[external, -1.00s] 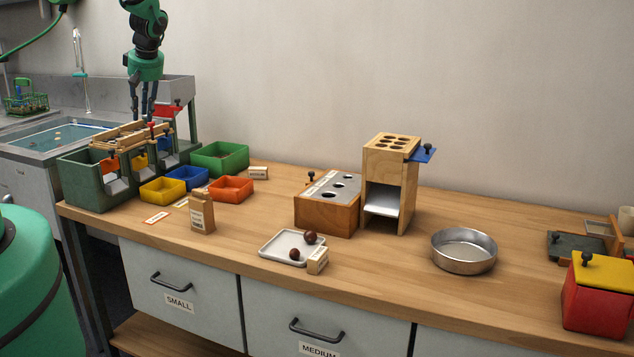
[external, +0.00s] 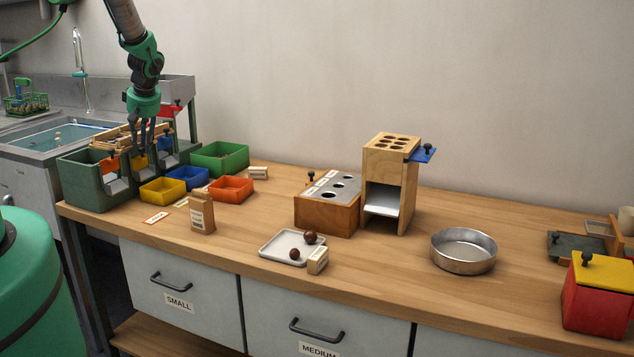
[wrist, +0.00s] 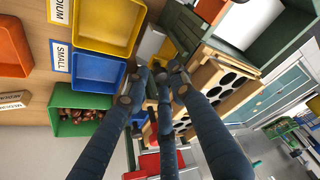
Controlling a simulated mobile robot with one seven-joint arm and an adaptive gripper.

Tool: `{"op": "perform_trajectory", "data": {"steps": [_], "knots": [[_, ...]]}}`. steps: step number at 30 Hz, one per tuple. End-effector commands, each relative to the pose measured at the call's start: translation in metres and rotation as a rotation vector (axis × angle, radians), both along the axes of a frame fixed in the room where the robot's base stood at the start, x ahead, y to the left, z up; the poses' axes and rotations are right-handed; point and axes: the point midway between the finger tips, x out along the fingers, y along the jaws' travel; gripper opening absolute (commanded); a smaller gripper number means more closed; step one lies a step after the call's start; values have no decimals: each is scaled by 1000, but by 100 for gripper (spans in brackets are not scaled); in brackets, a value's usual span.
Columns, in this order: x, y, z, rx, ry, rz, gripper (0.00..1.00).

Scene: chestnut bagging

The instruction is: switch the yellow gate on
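The yellow gate (external: 139,162) is a small yellow plate in the middle lane of the green sorter (external: 88,186), at the left end of the counter. My gripper (external: 143,151) points down just above and in front of this lane and partly covers it. In the wrist view, a small yellow patch (wrist: 168,47) shows beyond the fingertips, beside a pale chute.
An orange gate (external: 109,166) and a blue gate (external: 165,144) flank the yellow one. Yellow (external: 163,190), blue (external: 189,176), orange (external: 230,189) and green (external: 220,157) bins stand close on the right. A slotted wooden rack (wrist: 215,90) lies close to the fingers.

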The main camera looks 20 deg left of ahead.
Motion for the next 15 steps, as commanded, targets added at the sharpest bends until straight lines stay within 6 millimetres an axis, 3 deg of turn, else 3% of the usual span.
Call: {"op": "perform_trajectory", "data": {"steps": [12,15], "knots": [[1,2,-3,0,0,0,25],[1,2,-3,0,0,0,7]]}}
